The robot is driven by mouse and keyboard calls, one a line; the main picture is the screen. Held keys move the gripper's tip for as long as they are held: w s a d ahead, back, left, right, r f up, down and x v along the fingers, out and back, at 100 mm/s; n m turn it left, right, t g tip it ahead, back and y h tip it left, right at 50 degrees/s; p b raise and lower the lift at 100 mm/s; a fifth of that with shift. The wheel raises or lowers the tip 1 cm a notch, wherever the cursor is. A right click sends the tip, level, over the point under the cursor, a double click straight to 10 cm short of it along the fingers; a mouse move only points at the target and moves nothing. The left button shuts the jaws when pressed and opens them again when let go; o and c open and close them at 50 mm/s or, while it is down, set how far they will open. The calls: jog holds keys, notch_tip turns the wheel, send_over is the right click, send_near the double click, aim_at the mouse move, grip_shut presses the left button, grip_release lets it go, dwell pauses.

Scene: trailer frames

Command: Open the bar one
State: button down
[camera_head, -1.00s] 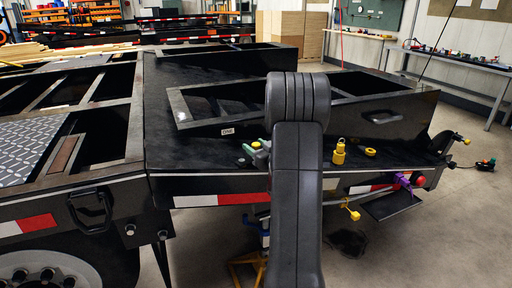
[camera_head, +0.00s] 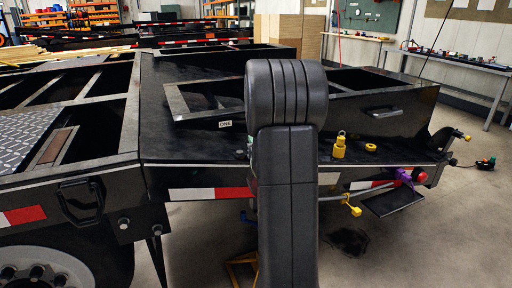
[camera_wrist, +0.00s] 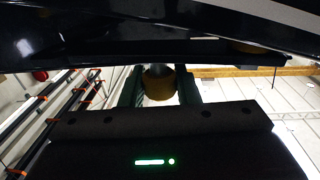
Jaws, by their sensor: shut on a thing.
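A small white label reading ONE (camera_head: 225,124) is on the front side of a black frame (camera_head: 195,116) that sits on the black trailer deck (camera_head: 190,150). My arm stands in front of the deck and hides the spot below and right of the label. My gripper (camera_wrist: 160,72) is seen in the wrist view. Its two dark green fingers are shut on a round yellow-brown piece (camera_wrist: 159,86), just under a dark trailer part. Whether this piece belongs to bar one cannot be told. In the head view the gripper is almost fully hidden behind my arm.
A yellow ringed pin (camera_head: 340,146) and a yellow ring (camera_head: 371,147) are on the deck, right of my arm. A purple piece (camera_head: 403,176) and a yellow piece (camera_head: 352,209) are at the front edge. A bench (camera_head: 470,66) stands behind right.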

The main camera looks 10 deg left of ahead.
jog(key=shift+s+d+r+m+t+h+b, duration=0.15)
jog(key=shift+m+t+h+b, duration=0.15)
jog(key=shift+m+h+b, duration=0.15)
jog(key=shift+s+d+f+m+t+h+b, duration=0.15)
jog(key=shift+m+t+h+b, duration=0.15)
jog(key=shift+h, duration=0.25)
jog(key=shift+r, duration=0.1)
jog(key=c, duration=1.1)
grip_release()
jog(key=shift+s, duration=0.1)
jog(key=v, duration=1.3)
jog(key=shift+s+d+p, duration=0.25)
jog(key=shift+s+p, duration=0.05)
jog(key=shift+p, duration=0.1)
